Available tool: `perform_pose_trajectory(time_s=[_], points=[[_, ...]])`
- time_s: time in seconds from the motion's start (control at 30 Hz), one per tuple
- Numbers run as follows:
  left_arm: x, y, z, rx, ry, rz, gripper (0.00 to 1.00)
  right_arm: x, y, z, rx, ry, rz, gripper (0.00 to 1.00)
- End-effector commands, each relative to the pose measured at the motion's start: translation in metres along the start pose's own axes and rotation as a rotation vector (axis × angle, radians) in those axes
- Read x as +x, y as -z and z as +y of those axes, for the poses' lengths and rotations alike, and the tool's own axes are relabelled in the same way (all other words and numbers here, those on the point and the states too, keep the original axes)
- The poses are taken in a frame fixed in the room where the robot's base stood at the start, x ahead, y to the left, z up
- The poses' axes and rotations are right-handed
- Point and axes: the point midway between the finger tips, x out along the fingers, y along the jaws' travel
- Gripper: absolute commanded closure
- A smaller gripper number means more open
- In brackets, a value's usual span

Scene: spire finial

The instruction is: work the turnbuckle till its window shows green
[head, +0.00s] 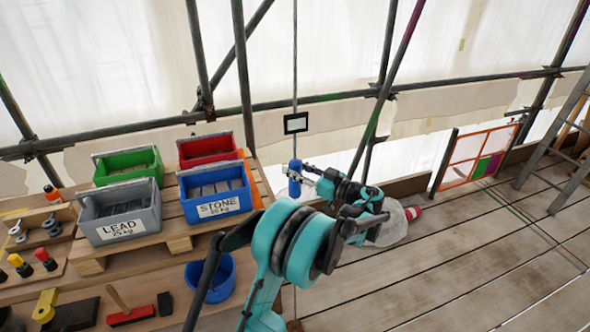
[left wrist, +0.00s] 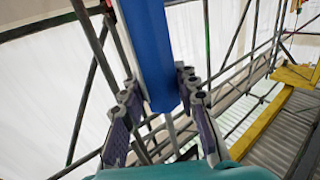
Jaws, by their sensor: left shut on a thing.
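The turnbuckle is a blue body (head: 295,180) on a thin vertical cable (head: 294,60), right of the crates in the head view. My left gripper (head: 307,174) reaches it from the right and is shut on it. In the left wrist view the blue body (left wrist: 150,45) runs down between the two fingers, with a grey rod below it. A small black-framed pale panel (head: 295,123) is on the cable above the turnbuckle. I cannot make out a window colour in either view. My right gripper is not in view.
Blue STONE (head: 215,195), grey LEAD (head: 122,212), green (head: 128,165) and red (head: 207,149) crates stand on a pallet at the left. A blue bucket (head: 212,278) is below. Scaffold tubes cross behind the cable. The plank deck (head: 450,260) at the right is largely clear.

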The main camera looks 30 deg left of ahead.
Motion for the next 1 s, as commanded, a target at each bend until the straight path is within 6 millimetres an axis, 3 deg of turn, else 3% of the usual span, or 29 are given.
perform_pose_trajectory(time_s=[0.5,1.0], points=[[0.0008,0.0003,0.0006,0.0,0.374,0.0,0.99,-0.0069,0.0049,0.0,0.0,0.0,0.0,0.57],[0.0006,-0.0001,-0.0002,0.0,0.464,0.0,0.99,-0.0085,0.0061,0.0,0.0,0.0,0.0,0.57]])
